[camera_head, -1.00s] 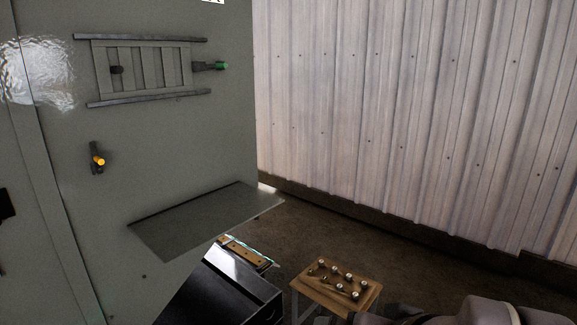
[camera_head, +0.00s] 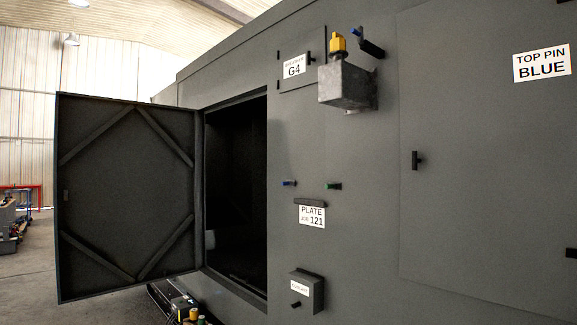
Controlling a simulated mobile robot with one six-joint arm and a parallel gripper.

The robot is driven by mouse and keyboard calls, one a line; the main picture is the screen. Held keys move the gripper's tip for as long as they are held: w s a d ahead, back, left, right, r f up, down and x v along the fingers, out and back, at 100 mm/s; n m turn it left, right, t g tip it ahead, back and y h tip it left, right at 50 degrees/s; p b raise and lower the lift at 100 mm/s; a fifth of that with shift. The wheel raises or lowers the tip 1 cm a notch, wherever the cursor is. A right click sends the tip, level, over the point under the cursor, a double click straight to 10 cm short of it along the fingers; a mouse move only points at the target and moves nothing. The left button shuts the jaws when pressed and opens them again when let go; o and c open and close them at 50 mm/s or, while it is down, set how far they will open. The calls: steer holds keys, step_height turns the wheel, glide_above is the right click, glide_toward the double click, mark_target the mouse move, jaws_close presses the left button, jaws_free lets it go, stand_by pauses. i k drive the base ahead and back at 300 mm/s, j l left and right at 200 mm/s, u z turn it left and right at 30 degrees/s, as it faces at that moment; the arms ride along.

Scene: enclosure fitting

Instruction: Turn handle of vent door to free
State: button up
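No door marked as a vent door, and no slatted panel, shows in the current view. A large dark door (camera_head: 125,200) stands swung open at the left of the grey enclosure (camera_head: 360,235), with a dark opening beside it. A closed panel (camera_head: 480,160) at the right has a small black handle (camera_head: 417,160). A small panel at the top bears a G4 label (camera_head: 293,67). I cannot tell whether any of these is the vent door. My gripper is not in view.
A grey box (camera_head: 346,87) with a yellow part on top juts from the wall, beside a blue-tipped lever (camera_head: 371,48). Blue (camera_head: 289,183) and green (camera_head: 333,186) pegs stick out below. A small labelled box (camera_head: 306,291) sits low. Open floor (camera_head: 45,265) lies at left.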

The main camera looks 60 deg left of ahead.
mark_target(415, 160)
steer(key=u, duration=1.3)
